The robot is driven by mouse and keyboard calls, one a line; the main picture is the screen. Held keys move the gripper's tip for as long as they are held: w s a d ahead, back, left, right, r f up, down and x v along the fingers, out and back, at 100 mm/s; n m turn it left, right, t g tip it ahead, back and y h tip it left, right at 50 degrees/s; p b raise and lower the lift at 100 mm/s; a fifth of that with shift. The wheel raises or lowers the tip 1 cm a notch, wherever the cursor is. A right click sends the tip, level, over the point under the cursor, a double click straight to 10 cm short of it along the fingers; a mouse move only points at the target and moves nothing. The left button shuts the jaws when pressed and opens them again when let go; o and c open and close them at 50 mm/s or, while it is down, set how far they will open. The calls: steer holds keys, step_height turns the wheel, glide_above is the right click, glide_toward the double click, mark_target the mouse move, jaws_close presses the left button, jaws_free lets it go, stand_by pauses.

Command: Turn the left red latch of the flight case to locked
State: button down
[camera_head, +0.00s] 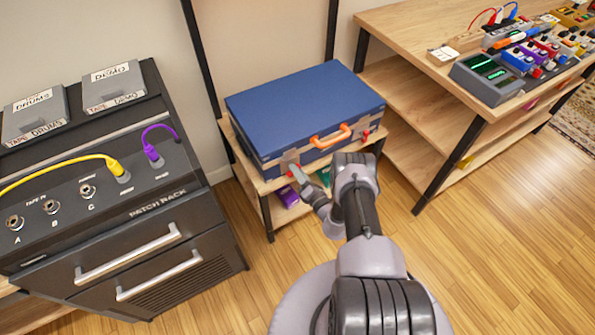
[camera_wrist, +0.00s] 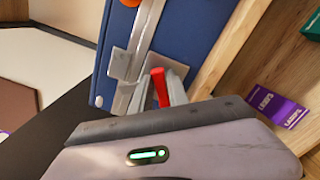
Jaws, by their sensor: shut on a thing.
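The blue flight case (camera_head: 300,105) lies closed on a low wooden shelf, its orange handle (camera_head: 330,137) facing me. Its left red latch (camera_wrist: 158,87) shows in the wrist view beside a metal plate, tilted a little from upright in that picture. My gripper (camera_head: 296,174) is at the left part of the case's front. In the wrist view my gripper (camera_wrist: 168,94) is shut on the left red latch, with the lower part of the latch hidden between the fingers. The right red latch (camera_head: 366,134) is apart from my gripper.
A black patch rack (camera_head: 120,200) with cables stands at the left. A wooden table (camera_head: 440,80) with pedals stands at the right. A purple box (camera_head: 286,196) and a green box (camera_wrist: 311,26) are on the shelf below the case. The floor between is clear.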

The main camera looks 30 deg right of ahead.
steer(key=shift+f+m, duration=0.2)
steer(key=shift+m, duration=1.6)
steer(key=shift+f+m, duration=0.2)
steer(key=shift+m, duration=1.6)
steer(key=c, duration=1.3)
jaws_free()
steer(key=shift+d, duration=0.1)
